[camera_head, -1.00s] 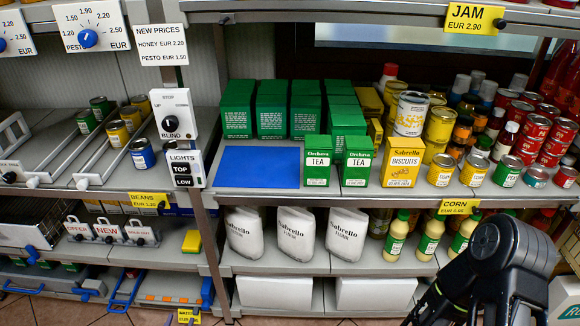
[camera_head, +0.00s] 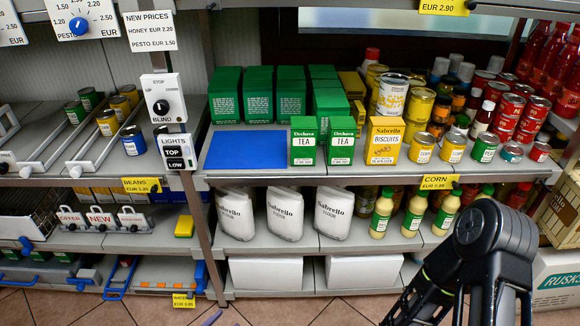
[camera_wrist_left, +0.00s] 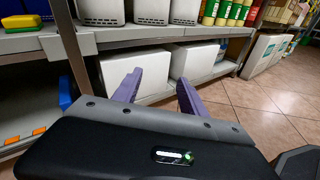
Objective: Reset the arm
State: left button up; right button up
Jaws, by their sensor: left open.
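My left gripper (camera_wrist_left: 160,84) shows in the left wrist view with its two purple fingers apart and nothing between them. In the head view only a small purple tip (camera_head: 212,318) shows at the bottom edge, over the floor. My black right arm (camera_head: 490,235) stands bent at the lower right of the head view, in front of the lower shelf. Its gripper is out of the picture.
The shelf rack holds green tea boxes (camera_head: 303,140), a biscuits box (camera_head: 384,140), cans and jars. Flour bags (camera_head: 285,214) and bottles (camera_head: 383,213) stand on the shelf below. A blue mat (camera_head: 246,149) is bare. Tiled floor (camera_head: 330,312) is open in front.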

pick_arm(q)
jog(key=s+d+m+g+h, duration=0.4)
jog(key=s+d+m+g, duration=0.6)
jog(key=d, duration=0.3)
jog(key=s+m+g+y, duration=0.4)
jog(key=s+m+g, duration=0.2)
jog(key=s, duration=0.6)
jog(key=a+r+m+t+y, duration=0.2)
jog(key=a+r+m+y, duration=0.25)
jog(key=m, duration=0.35)
jog(key=w+d+f+m+t+b, duration=0.1)
jog(key=w+f+b, duration=0.2)
jog(key=f+b, duration=0.75)
jog(key=w+d+f+t+b, duration=0.1)
jog(key=w+f+b, duration=0.1)
jog(key=f+b, duration=0.9)
pick_arm(e)
notch_tip(320, 180, down, 22)
jog(key=w+d, duration=0.2)
pick_arm(q)
notch_tip(320, 180, up, 33)
jog(key=s+d+p, duration=0.2)
jog(key=p, duration=2.9)
jog(key=shift+m+g, duration=0.4)
pick_arm(e)
notch_tip(320, 180, up, 32)
jog(key=s+a, duration=0.2)
